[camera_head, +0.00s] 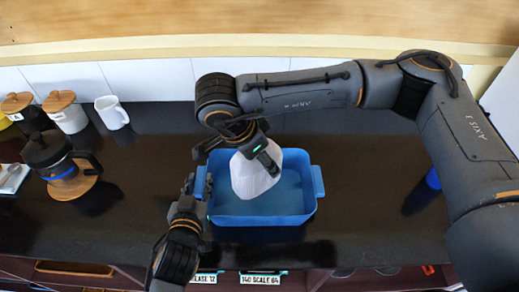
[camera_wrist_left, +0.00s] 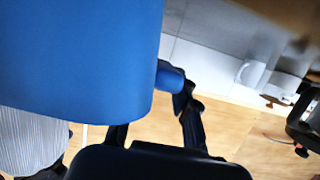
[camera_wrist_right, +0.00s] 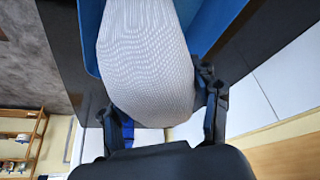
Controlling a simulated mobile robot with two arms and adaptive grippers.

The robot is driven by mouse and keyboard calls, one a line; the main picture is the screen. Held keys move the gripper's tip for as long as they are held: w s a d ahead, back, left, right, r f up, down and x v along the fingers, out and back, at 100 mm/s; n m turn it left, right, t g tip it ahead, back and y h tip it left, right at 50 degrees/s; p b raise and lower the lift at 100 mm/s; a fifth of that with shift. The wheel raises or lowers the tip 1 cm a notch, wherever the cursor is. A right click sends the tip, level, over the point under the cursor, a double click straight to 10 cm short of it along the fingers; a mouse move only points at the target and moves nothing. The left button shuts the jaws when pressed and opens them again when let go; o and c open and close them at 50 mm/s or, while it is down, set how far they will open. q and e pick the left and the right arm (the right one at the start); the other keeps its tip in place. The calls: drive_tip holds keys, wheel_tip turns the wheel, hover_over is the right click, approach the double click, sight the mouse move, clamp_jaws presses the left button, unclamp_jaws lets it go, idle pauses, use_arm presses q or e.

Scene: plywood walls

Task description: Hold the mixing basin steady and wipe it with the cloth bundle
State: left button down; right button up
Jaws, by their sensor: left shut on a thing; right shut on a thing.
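The blue mixing basin (camera_head: 262,221) sits upright on the dark counter, with a handle at each short side. My left gripper (camera_head: 197,188) is shut on the basin's left handle; the left wrist view shows the handle (camera_wrist_left: 170,77) at one finger and the basin's outer wall (camera_wrist_left: 80,60) close by. My right gripper (camera_head: 257,150) reaches in from above, shut on the white cloth bundle (camera_head: 256,178). The bundle is inside the basin; its contact with the floor is hard to tell. The right wrist view shows the ribbed bundle (camera_wrist_right: 147,65) between the fingers (camera_wrist_right: 160,120).
To the left stand a dark coffee pot (camera_head: 52,155) on a wooden board, a white mug (camera_head: 111,112) and lidded canisters (camera_head: 66,112). A blue object (camera_head: 433,179) is partly hidden behind my right arm. The counter around the basin is mostly clear.

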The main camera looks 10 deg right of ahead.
drive_tip(key=shift+f+m, duration=0.25)
drive_tip(key=shift+m, duration=0.05)
drive_tip(key=shift+s+f, duration=0.1)
drive_tip(key=shift+f, duration=3.6)
drive_tip(key=shift+w+d+f, duration=0.15)
drive_tip(key=shift+w+f, duration=0.05)
drive_tip(key=shift+w, duration=0.55)
drive_tip(key=shift+c, duration=0.5)
drive_tip(key=shift+w+d, duration=0.2)
drive_tip(key=shift+w, duration=0.9)
drive_tip(key=shift+s+a, duration=0.2)
drive_tip(key=shift+s, duration=0.75)
drive_tip(key=shift+s+a, duration=0.15)
drive_tip(key=shift+s, duration=0.8)
drive_tip(key=a, duration=0.3)
drive_tip(key=shift+w+a, duration=0.1)
drive_tip(key=shift+w, duration=0.25)
drive_tip(key=shift+w+d, duration=0.2)
drive_tip(key=shift+w, duration=0.75)
drive_tip(key=shift+w+d, duration=0.15)
drive_tip(key=shift+w, duration=0.75)
drive_tip(key=shift+s+a, duration=0.2)
drive_tip(key=shift+s, duration=0.75)
drive_tip(key=shift+s+a, duration=0.15)
drive_tip(key=shift+s, duration=0.8)
drive_tip(key=shift+w+r, duration=0.1)
drive_tip(key=shift+r, duration=4)
